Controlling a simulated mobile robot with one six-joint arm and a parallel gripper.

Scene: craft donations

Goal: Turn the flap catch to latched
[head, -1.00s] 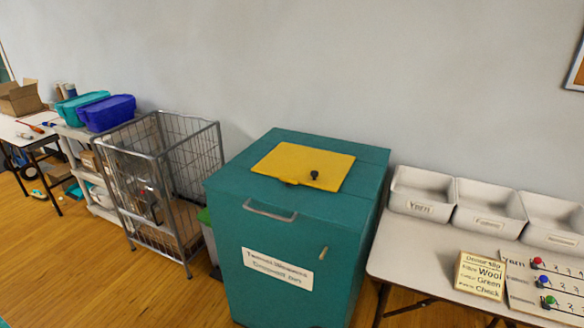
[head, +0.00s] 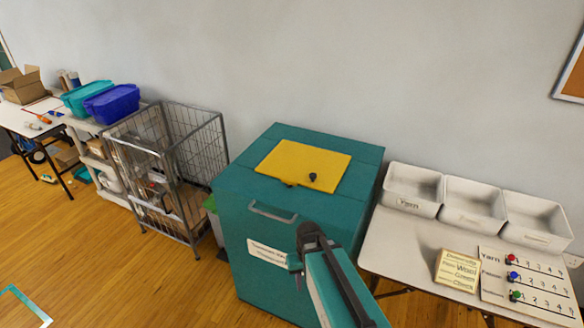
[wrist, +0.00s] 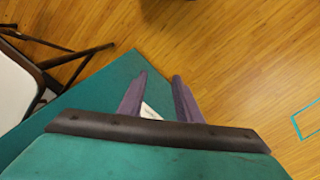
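The teal donation bin (head: 250,235) stands in the middle of the head view, with a yellow flap (head: 285,160) lying flat on its top. A small black knob (head: 313,177), which looks like the flap catch, sits near the flap's front right; I cannot tell its setting. My gripper (wrist: 160,76) is open and empty in the wrist view, its two purple-grey fingers spread apart. Part of the bin (wrist: 105,85) and its white label (wrist: 150,112) show behind the fingers. In the head view my arm is in front of the bin's front face, below the flap, hiding part of the label.
A table (head: 405,235) with white trays (head: 412,190), a sign (head: 457,269) and a peg board (head: 525,285) stands close at right. A wire cage (head: 170,165) stands left of the bin. The wooden floor (head: 90,265) at front left is clear.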

